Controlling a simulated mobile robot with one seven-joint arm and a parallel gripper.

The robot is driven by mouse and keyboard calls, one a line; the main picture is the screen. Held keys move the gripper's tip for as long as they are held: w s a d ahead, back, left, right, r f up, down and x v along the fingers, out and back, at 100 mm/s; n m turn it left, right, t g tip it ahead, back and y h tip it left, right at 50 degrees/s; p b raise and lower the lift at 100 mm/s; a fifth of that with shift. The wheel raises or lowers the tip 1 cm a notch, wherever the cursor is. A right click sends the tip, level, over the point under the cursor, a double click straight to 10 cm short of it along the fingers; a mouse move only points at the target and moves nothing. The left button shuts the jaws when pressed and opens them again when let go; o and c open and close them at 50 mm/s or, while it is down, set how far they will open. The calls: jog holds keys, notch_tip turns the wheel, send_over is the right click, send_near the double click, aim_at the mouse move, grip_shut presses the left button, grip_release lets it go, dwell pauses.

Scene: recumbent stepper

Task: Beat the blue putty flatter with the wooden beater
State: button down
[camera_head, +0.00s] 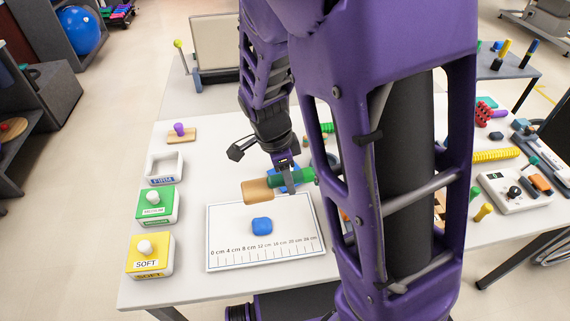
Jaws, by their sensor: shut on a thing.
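The blue putty (262,224) is a small rounded lump on the white measuring board (225,240), which has a centimetre scale along its front. The wooden beater has a tan head (257,191) and a green handle (300,176). My gripper (290,182) is shut on the green handle, with the head pointing left. The head appears just behind the putty, over the board's back edge, apart from the putty in the picture. Its height above the board is hard to tell.
On the left stand an open white tub (165,168), a green tub (156,205) and a yellow tub (150,255). A purple-knobbed wooden block (181,133) is behind them. A blue object lies partly hidden behind the gripper. Several small items crowd the table's right side.

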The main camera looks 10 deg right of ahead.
notch_tip(320, 180, down, 13)
jog(key=shift+f, duration=0.15)
notch_tip(320, 180, up, 14)
jog(key=shift+r, duration=0.2)
dwell(0.4)
